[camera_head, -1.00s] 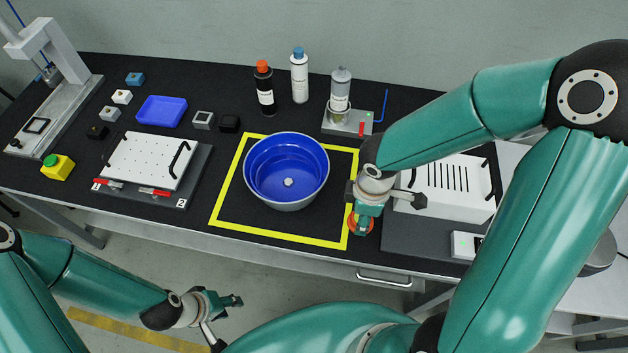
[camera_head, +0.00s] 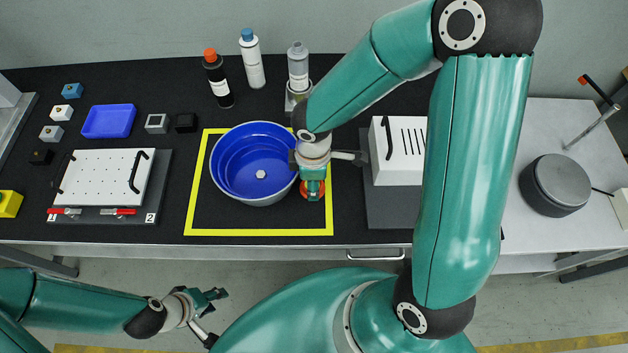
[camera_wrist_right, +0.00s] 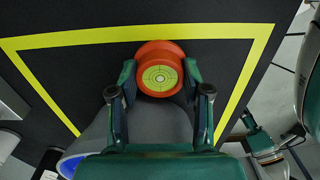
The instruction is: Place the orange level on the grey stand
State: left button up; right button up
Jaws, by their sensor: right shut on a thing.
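The orange level (camera_head: 321,191) is a small round disc with a yellow-green bullseye face, seen clearly in the right wrist view (camera_wrist_right: 160,78). My right gripper (camera_head: 313,188) is shut on it, a finger on each side, just right of the blue bowl. Its height above the table is hard to tell. A round dark grey block (camera_head: 555,185), which looks like the grey stand, is on the light table at the right, well away from the level. My left gripper (camera_head: 217,302) is open and empty, low in front of the bench.
The blue bowl (camera_head: 235,190) stands inside the yellow tape square (camera_head: 260,232), close to the right gripper. A white slotted box (camera_head: 400,165) lies between the level and the grey block. My right arm crosses above that area. Bottles (camera_head: 218,85) stand at the back.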

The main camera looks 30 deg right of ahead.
jog(key=shift+w+a, duration=0.1)
jog(key=shift+w, duration=0.1)
jog(key=shift+f, duration=0.15)
jog(key=o, duration=1.3)
jog(key=shift+s, duration=0.1)
